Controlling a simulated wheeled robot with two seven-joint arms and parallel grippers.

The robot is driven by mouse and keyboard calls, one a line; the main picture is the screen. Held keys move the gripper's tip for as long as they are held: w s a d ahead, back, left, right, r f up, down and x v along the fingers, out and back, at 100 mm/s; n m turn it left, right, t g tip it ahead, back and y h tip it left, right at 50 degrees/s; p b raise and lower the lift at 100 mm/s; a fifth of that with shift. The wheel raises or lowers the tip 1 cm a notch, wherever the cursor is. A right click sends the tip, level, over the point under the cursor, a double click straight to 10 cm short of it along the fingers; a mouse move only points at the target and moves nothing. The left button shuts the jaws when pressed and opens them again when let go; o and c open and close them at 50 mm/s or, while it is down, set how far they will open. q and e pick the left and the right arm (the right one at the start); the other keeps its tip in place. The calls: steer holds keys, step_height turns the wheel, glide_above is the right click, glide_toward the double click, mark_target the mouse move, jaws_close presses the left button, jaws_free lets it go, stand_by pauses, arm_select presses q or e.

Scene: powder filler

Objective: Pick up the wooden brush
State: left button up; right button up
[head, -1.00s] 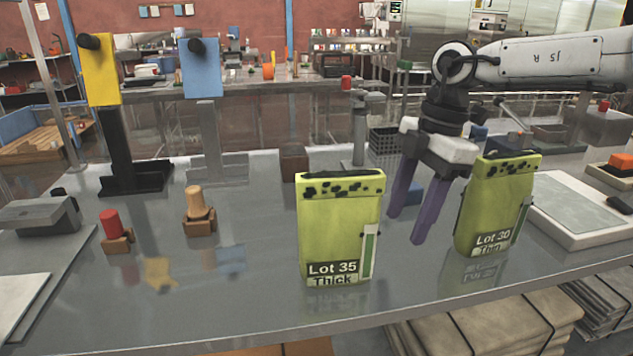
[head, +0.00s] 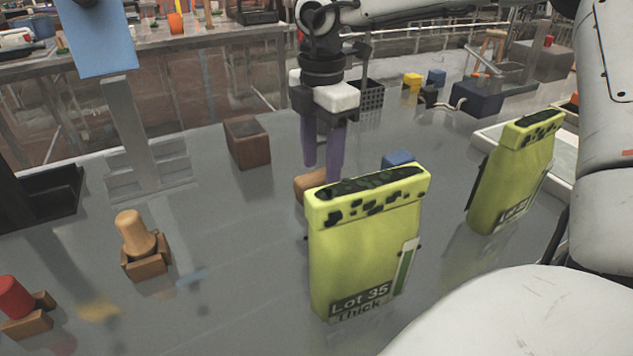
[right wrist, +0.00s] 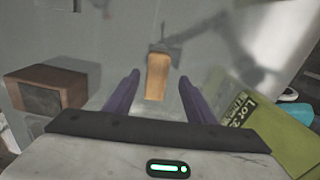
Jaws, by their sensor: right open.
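The wooden brush (head: 309,184) lies on the grey table behind the Lot 35 bag, which hides part of it in the head view. In the right wrist view the brush (right wrist: 157,76) shows its orange-brown wooden part, with a grey part at its far end. My right gripper (head: 321,172) points down with its purple fingers just over the brush. It is open and empty; in the right wrist view the fingers (right wrist: 159,82) stand on either side of the wooden part, apart from it. My left gripper is not in view.
The green Lot 35 bag (head: 365,250) stands close in front of the right gripper. A second green bag (head: 512,175) stands to the right. A brown wooden box (head: 247,143) is left of the gripper. A wooden peg (head: 135,233) sits in a holder at the left. Bare table lies between.

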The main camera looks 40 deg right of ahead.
mark_target(317, 175)
steer(key=f, duration=0.4)
steer(key=shift+w+a+f, duration=0.15)
steer(key=shift+w+f, duration=0.15)
steer(key=c, duration=1.2)
steer(key=shift+o, duration=0.2)
steer(key=shift+r, duration=0.1)
